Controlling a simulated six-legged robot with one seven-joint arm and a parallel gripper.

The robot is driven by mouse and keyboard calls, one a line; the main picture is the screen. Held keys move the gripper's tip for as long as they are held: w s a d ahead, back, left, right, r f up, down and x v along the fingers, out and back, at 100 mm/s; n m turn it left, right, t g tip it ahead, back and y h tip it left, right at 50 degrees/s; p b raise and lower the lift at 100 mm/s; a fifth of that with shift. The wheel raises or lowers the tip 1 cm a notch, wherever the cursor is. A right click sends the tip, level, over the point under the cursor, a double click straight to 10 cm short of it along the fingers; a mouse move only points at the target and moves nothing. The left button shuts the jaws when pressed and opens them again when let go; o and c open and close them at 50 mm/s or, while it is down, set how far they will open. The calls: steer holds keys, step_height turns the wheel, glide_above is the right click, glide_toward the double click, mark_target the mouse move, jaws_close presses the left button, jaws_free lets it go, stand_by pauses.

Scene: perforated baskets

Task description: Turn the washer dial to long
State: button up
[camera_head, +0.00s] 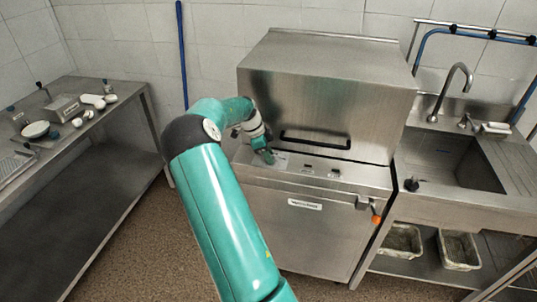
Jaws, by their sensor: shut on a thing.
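The washer (285,235) is a stainless steel machine with a large hood and a black bar handle (315,139). Its narrow control panel (345,183) runs below the hood, with small dark controls at its middle and right. My gripper (268,158) is at the left part of this panel, small in the picture, and shut on the washer dial there. The dial is hidden by the gripper, so its setting and markings cannot be read.
A steel sink (465,165) with a curved faucet (458,78) adjoins the washer on the right. Two baskets (460,250) sit on the shelf below. A steel table (100,145) with dishes stands at left. The floor between is clear.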

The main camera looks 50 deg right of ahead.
steer(key=o, duration=1)
steer(key=shift+f, duration=0.1)
steer(key=v, duration=1.4)
